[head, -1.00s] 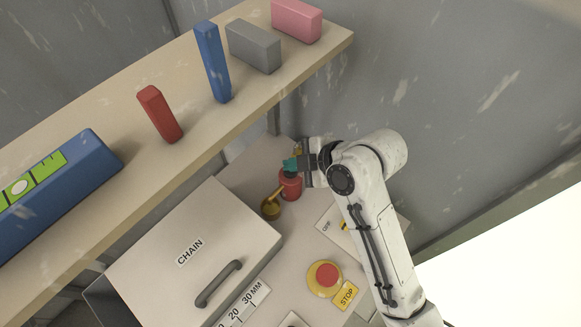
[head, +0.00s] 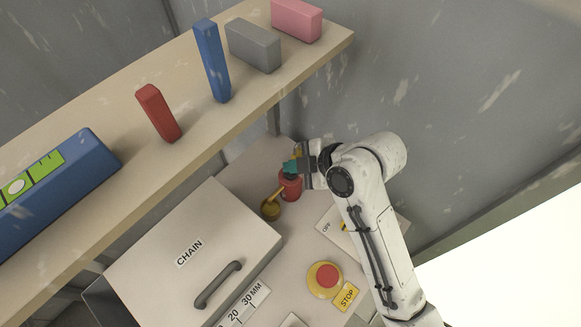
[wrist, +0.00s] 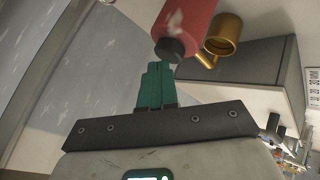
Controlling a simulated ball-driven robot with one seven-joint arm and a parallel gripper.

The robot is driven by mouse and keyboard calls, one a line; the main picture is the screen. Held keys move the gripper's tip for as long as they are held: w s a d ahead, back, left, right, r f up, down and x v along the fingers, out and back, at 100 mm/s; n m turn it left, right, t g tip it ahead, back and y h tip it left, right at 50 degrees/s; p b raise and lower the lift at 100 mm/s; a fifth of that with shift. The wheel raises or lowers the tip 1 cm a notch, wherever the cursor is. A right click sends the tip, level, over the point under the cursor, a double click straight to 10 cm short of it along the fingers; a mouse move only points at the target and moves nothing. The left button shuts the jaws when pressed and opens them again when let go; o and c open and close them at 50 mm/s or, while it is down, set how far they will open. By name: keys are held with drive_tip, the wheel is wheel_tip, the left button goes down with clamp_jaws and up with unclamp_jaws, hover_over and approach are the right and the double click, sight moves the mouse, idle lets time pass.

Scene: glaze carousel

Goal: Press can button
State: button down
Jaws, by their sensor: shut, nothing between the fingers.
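The red can (head: 290,189) stands on the bench at the back, below the shelf. In the wrist view the red can (wrist: 187,22) shows at the top with a dark round cap or button (wrist: 170,50) at its end. My gripper (head: 289,166) is over the can's top end in the head view and partly hides it. Its teal fingers (wrist: 158,66) are shut together with nothing between them. The fingertips appear right at the edge of the dark cap; I cannot tell whether they touch it.
A brass cup with a handle (head: 270,210) is close beside the can. A large box marked CHAIN (head: 190,225) stands left of it. A red stop button (head: 327,275) on a yellow base is nearer. A shelf (head: 120,105) with several blocks overhangs the back.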

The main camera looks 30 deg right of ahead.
drive_tip(key=shift+r+p, duration=0.85)
drive_tip(key=shift+r, duration=0.1)
wheel_tip(320, 180, up, 5)
drive_tip(key=p, duration=0.4)
drive_tip(key=shift+p, duration=0.4)
